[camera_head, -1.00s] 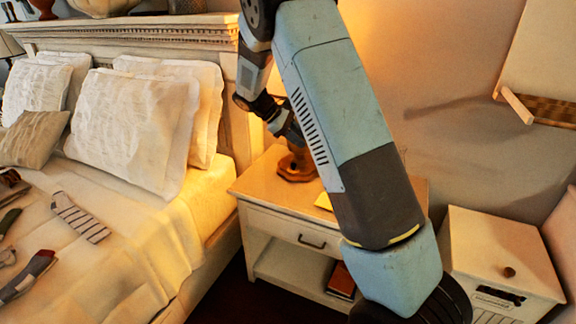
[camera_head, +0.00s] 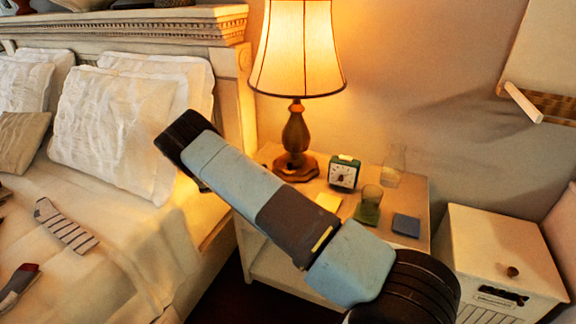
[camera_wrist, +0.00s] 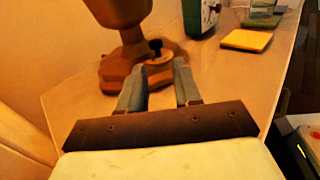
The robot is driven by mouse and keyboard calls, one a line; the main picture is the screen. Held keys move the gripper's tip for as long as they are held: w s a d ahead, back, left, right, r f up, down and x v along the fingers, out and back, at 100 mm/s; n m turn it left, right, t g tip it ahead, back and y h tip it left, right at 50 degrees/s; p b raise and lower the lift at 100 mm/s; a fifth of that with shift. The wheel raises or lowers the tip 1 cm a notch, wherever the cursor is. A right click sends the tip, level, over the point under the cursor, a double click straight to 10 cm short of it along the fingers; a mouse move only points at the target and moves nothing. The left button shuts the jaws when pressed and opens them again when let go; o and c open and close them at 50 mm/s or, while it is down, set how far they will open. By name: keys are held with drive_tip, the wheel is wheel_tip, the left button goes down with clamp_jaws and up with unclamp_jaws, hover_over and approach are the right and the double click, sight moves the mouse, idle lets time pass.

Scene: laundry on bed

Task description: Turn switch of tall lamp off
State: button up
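The tall lamp (camera_head: 297,50) stands on the nightstand, with a pleated shade and a turned wooden base. Its shade glows, so it is lit. In the wrist view the lamp's wooden foot (camera_wrist: 115,68) is close ahead, with a small dark switch knob (camera_wrist: 155,46) on a round wooden part of it. My gripper (camera_wrist: 159,72) is open, its two fingers pointing at the foot, with the knob just beyond the gap between the tips. I cannot tell whether the fingertips touch the foot. In the head view my gripper does not show; my arm crosses in front of the nightstand.
The nightstand top (camera_head: 415,185) also holds a green clock (camera_head: 344,172), a glass (camera_head: 371,195), a yellow pad (camera_head: 328,202) and a dark coaster (camera_head: 406,225). The bed with pillows (camera_head: 110,130) is at the left. A white box (camera_head: 500,255) stands at the right.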

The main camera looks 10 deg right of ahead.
sight(290, 164)
drive_tip(key=shift+w+a+f+n+t, duration=0.15)
drive_tip(key=shift+a+f+n+t, duration=0.15)
drive_tip(key=shift+a+f+t, duration=0.15)
drive_tip(key=shift+d, duration=0.25)
drive_tip(key=d, duration=0.4)
drive_tip(key=w+d, duration=0.1)
drive_tip(key=d, duration=0.3)
drive_tip(key=w+d, duration=0.1)
drive_tip(key=d, duration=0.3)
drive_tip(key=shift+d, duration=0.3)
drive_tip(key=shift+s, duration=0.1)
clamp_jaws()
drive_tip(key=shift+d, duration=0.25)
drive_tip(key=shift+a, duration=0.2)
